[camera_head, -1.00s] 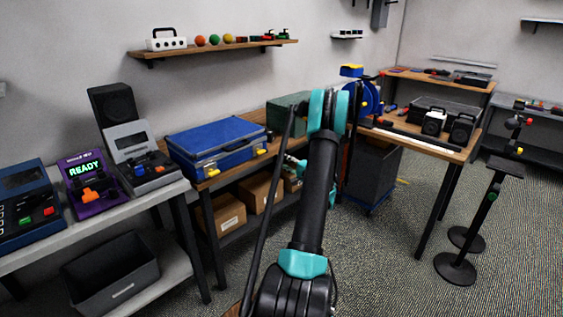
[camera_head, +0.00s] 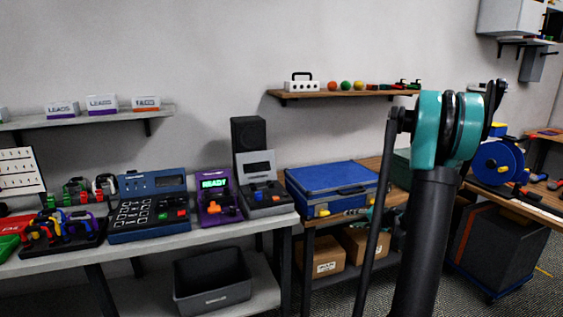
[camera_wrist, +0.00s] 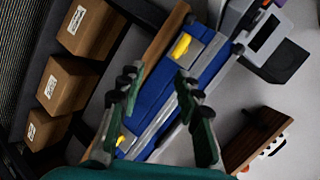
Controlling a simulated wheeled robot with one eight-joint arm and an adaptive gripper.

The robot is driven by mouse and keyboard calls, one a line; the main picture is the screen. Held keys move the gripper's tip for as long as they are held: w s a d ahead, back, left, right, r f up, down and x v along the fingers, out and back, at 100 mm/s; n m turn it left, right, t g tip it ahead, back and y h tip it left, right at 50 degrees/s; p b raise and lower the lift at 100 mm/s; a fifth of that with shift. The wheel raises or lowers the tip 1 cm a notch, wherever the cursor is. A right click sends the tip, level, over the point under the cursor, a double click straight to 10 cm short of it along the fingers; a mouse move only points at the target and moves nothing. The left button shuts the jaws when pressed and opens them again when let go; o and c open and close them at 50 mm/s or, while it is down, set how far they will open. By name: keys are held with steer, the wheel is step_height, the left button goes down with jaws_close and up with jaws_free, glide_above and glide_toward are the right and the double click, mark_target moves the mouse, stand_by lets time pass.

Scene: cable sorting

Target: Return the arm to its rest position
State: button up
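My arm (camera_head: 425,240) rises through the right half of the head view, with its teal joint near the top. My gripper (camera_wrist: 156,75) shows in the wrist view with two dark green fingers spread apart and nothing between them. Beyond the fingers lies the closed blue case (camera_wrist: 158,92) with yellow latches. In the head view this blue case (camera_head: 330,180) sits on the wooden bench, left of my arm. The gripper is mostly hidden behind my arm in the head view.
Cardboard boxes (camera_head: 325,256) stand under the bench. A purple READY device (camera_head: 217,190) and a blue console (camera_head: 150,208) sit on the grey bench at left, above a dark bin (camera_head: 212,282). A wall shelf (camera_head: 340,94) hangs above. A blue reel (camera_head: 497,163) stands right of my arm.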

steer(key=s+a+n+g+h, duration=0.1)
steer(key=s+a+n+g, duration=0.2)
steer(key=s+a, duration=0.5)
steer(key=s+f+n+g+h, duration=0.1)
steer(key=s+f+n+h, duration=0.1)
steer(key=s, duration=1)
steer(key=s+a+f+n+g+h, duration=0.1)
steer(key=s+f+n+h, duration=0.1)
steer(key=s, duration=1)
steer(key=shift+s+f+n+g+h, duration=0.35)
steer(key=shift+n+h, duration=0.25)
steer(key=shift+h, duration=0.3)
steer(key=shift+w, duration=0.1)
